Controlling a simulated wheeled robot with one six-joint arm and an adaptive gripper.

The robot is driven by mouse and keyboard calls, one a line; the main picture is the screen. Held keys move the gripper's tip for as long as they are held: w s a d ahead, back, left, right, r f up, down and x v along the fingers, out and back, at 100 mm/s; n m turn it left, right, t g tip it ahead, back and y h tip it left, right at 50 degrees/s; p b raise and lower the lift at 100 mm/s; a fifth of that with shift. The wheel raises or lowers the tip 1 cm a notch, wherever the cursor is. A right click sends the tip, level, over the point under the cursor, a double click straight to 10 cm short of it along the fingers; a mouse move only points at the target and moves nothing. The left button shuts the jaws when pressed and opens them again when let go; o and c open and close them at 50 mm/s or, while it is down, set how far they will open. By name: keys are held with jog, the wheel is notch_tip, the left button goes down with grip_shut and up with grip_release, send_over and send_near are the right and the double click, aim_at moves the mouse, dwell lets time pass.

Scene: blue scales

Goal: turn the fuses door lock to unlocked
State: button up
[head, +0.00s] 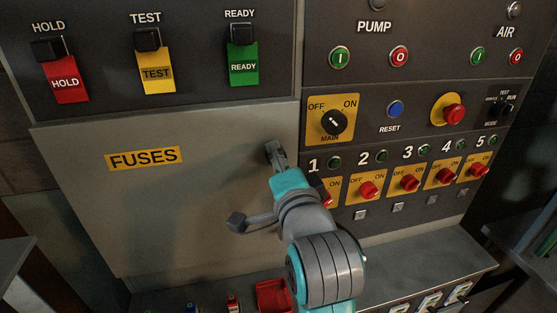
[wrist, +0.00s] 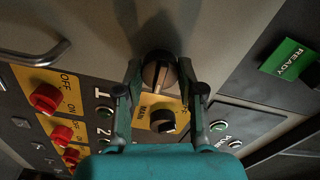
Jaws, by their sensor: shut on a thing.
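The fuses door (head: 190,205) is a flat grey panel with a yellow FUSES label (head: 144,158). It looks shut. Its lock is a round dark knob (wrist: 159,70) with a paler ridge that runs roughly up and down in the wrist view. My gripper (head: 274,150) is at the right edge of the door and hides the lock in the head view. In the wrist view my gripper (wrist: 157,76) has one finger on each side of the knob and is shut on it. I see no lock markings, so I cannot tell which setting the ridge points to.
The black MAIN switch (head: 334,123) is close to the right of my gripper. Red breaker knobs (head: 369,190) sit in a row lower right. Red, yellow and green (head: 244,64) flags hang above. A ledge (head: 420,275) with small items runs below.

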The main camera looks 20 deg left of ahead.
jog(key=shift+m, duration=0.5)
jog(key=o, duration=1.1)
jog(key=shift+o, duration=0.2)
jog(key=v, duration=0.7)
jog(key=shift+s+d, duration=0.2)
